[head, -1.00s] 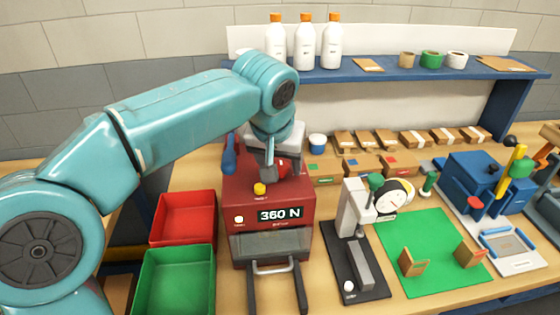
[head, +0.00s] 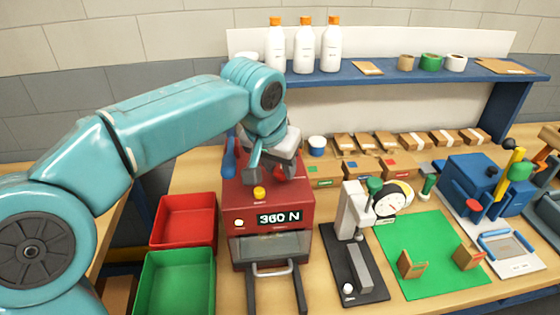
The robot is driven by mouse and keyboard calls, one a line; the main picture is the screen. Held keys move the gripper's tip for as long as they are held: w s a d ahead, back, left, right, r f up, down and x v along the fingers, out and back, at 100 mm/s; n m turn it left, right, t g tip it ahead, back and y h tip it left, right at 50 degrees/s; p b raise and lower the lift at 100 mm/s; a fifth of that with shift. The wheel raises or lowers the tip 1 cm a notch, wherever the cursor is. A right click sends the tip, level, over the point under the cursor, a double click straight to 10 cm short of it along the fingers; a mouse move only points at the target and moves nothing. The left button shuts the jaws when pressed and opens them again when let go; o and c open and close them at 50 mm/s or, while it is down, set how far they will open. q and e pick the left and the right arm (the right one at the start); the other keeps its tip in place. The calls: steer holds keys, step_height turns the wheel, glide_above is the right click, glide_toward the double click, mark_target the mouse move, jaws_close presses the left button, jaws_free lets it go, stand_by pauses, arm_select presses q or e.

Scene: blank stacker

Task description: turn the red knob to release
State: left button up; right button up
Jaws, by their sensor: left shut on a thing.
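A red machine (head: 232,200) stands on the bench with a display reading 360 N (head: 279,217) on its front. A yellow button (head: 259,193) sits on its top near the front edge. My left gripper (head: 270,171) is low over the machine's top, behind the yellow button. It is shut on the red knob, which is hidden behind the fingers. The gripper is tilted, with one finger to the left and one to the right. My right gripper is not in view.
A red bin (head: 161,242) and a green bin (head: 146,295) stand left of the machine. A black-based gauge stand (head: 335,262) is close on the right, beside a green mat (head: 432,236). Small boxes and a blue shelf (head: 380,72) with bottles are behind.

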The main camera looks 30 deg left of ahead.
arm_select(q)
steer(key=m, duration=0.1)
steer(key=m+h+p, duration=0.1)
steer(key=m, duration=0.1)
steer(key=shift+a+r+m+p, duration=0.2)
steer(key=shift+a+m+p, duration=0.1)
steer(key=shift+m, duration=0.1)
steer(key=m+g+h+p, duration=0.1)
steer(key=m+h+p, duration=0.1)
steer(key=m, duration=0.2)
steer(key=shift+w+a, duration=0.1)
steer(key=m+h+p, duration=0.1)
steer(key=m+p, duration=0.1)
steer(key=m, duration=0.2)
steer(key=shift+w+g, duration=0.1)
steer(key=shift+g, duration=0.3)
steer(key=shift+w+a+m+g+p, duration=0.1)
steer(key=shift+m+g+p, duration=0.25)
steer(key=shift+m+p, duration=0.45)
steer(key=shift+w+a+m+g+p, duration=0.1)
steer(key=shift+m+g+p, duration=0.25)
steer(key=shift+m, duration=0.75)
steer(key=o, duration=1)
steer(key=shift+s+f+h, duration=0.1)
steer(key=shift+h, duration=0.2)
steer(key=shift+o, duration=0.2)
